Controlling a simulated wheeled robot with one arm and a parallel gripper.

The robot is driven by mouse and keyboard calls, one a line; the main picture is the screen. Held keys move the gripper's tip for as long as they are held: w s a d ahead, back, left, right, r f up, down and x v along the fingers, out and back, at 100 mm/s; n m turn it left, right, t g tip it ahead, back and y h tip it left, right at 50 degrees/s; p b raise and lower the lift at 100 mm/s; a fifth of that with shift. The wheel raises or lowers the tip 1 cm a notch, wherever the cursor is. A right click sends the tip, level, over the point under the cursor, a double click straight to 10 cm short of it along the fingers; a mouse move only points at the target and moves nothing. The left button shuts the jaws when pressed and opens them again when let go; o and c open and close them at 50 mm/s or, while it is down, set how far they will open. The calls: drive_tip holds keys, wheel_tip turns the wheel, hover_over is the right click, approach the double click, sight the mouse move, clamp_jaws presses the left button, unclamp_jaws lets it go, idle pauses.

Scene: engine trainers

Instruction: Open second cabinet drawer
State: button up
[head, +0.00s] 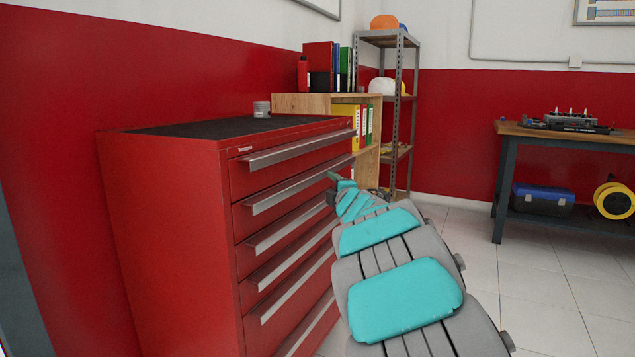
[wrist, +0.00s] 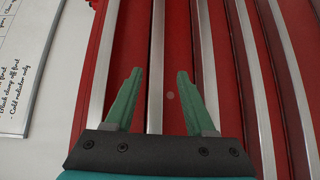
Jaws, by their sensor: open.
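The red tool cabinet (head: 165,230) stands at the left in the head view, with several drawers that all look shut. Each drawer has a long silver handle strip. The second drawer's handle (head: 295,189) is the second strip from the top. My gripper (head: 335,187) is near the right end of the cabinet front, around the height of the second and third handles. In the wrist view, my gripper (wrist: 160,74) is open and empty. A handle strip (wrist: 157,50), apparently the second, runs between its green fingers in the picture. Contact cannot be told.
A wooden shelf (head: 300,103) with binders and a metal rack (head: 413,110) are behind. A workbench (head: 510,130) stands at the right. The tiled floor (head: 560,290) between is clear.

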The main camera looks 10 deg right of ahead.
sight(319, 180)
drive_tip(key=shift+n+y, duration=0.4)
drive_tip(key=shift+y, duration=0.1)
drive_tip(key=shift+w+a+r+p, duration=0.15)
drive_tip(key=shift+w+a, duration=0.25)
drive_tip(key=shift+w, duration=0.75)
drive_tip(key=shift+w+a+f+p, duration=0.1)
drive_tip(key=shift+w+a, duration=0.3)
drive_tip(key=shift+w, duration=0.8)
drive_tip(key=shift+w+a+r+p, duration=0.15)
drive_tip(key=shift+w+a, duration=0.25)
drive_tip(key=shift+w, duration=0.75)
drive_tip(key=shift+w+f, duration=0.2)
drive_tip(key=shift+w, duration=0.35)
drive_tip(key=shift+c, duration=0.3)
drive_tip(key=c, duration=0.8)
clamp_jaws()
drive_tip(key=shift+f, duration=0.2)
